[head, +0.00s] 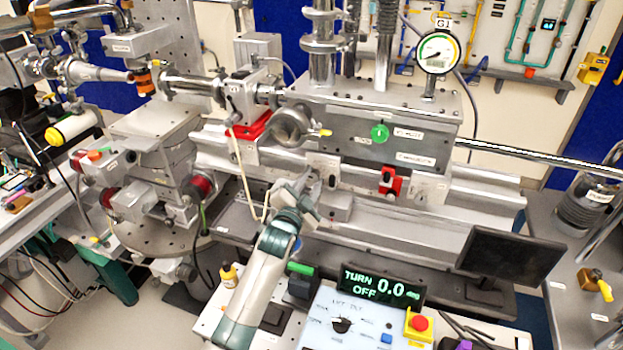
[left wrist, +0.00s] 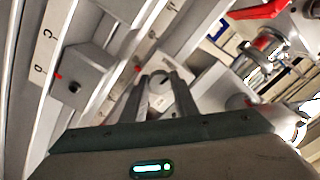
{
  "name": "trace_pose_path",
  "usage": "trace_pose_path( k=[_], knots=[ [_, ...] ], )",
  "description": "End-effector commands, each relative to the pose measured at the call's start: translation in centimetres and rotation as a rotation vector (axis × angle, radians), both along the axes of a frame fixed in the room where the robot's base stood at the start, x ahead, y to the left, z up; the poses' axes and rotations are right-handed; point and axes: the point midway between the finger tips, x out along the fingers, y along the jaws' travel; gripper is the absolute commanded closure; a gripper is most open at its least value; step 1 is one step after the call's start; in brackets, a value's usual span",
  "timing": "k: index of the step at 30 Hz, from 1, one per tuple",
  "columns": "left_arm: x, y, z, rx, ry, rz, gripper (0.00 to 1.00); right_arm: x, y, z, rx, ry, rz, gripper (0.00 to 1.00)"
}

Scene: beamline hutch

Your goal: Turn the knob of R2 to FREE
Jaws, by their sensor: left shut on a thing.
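My left gripper (head: 312,190) reaches in from the lower left to the front of the long metal rail in the head view. In the left wrist view, the two dark fingers of this gripper (left wrist: 159,82) are shut around a small round grey knob (left wrist: 160,76). The knob belongs to a pale block (left wrist: 178,97) on the rail, taken to be R2; its label is too small to read. The knob's pointer and setting are hidden between the fingers. In the head view, the gripper hides the knob. My right gripper is not in view.
Another rail carriage with a red clamp (head: 390,181) stands to the right. A metal housing (head: 375,130) with a green knob rises behind. A control panel (head: 345,328) and a display (head: 381,285) reading "TURN 0.0 OFF" stand in front. A dark monitor (head: 510,255) is at right.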

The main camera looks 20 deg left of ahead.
Motion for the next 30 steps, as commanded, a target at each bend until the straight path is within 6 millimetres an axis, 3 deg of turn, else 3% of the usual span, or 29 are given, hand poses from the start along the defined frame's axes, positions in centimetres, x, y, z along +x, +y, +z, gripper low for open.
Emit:
trace_pose_path(
  k=[9,24,25,27,30],
  knots=[
    [-0.02,-0.03,-0.13,-0.147,0.007,0.001,0.96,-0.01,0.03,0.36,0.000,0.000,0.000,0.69],
    [-0.03,-0.04,-0.18,-0.174,0.009,0.000,0.96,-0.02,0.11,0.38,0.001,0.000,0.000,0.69],
    [-0.03,-0.04,-0.18,-0.174,0.009,0.000,0.71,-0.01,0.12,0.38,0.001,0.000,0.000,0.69],
    [-0.03,-0.05,-0.18,-0.173,0.009,0.000,0.55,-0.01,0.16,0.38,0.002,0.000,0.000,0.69],
    [-0.02,-0.05,-0.13,-0.173,0.007,0.000,0.55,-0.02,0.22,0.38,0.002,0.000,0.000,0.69]
  ],
)
